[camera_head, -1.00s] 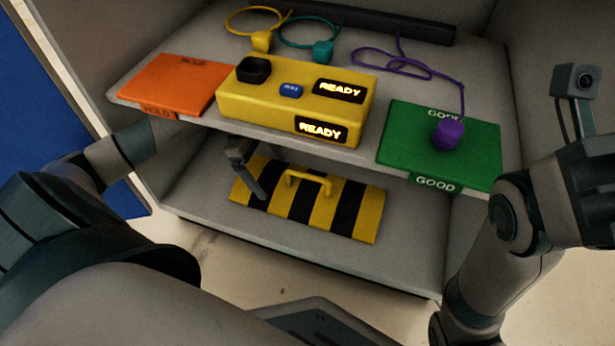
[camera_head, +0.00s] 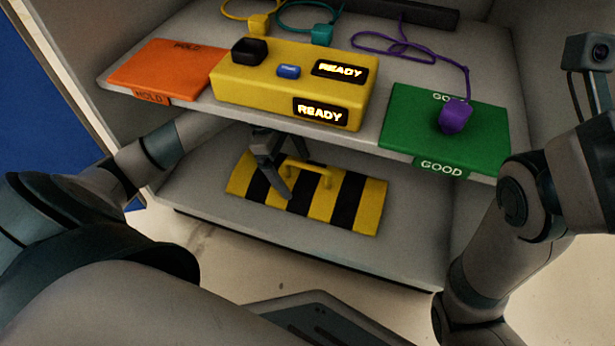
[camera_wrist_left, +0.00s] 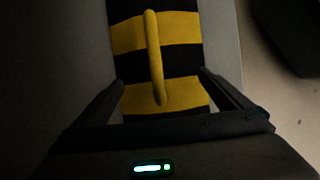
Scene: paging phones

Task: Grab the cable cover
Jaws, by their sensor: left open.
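The cable cover (camera_head: 347,203) is a low yellow and black striped block with a yellow arched handle (camera_head: 318,173) on top. It lies on the lower shelf. In the left wrist view, the cover (camera_wrist_left: 181,64) lies ahead with its handle (camera_wrist_left: 155,58) running lengthwise between my fingers. My left gripper (camera_head: 274,178) is open and empty, reaching under the upper shelf. It is over the left part of the cover, by the handle's left end. The left wrist view shows its two fingers (camera_wrist_left: 160,90) spread on either side of the cover. My right gripper's fingers are out of view.
The upper shelf (camera_head: 366,145) overhangs my left arm. It carries a yellow tester box (camera_head: 240,86), an orange HOLD mat (camera_head: 160,68), a green GOOD mat (camera_head: 405,125) with a purple plug (camera_head: 455,116), and yellow and teal cables. The lower shelf (camera_head: 230,222) is clear before the cover.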

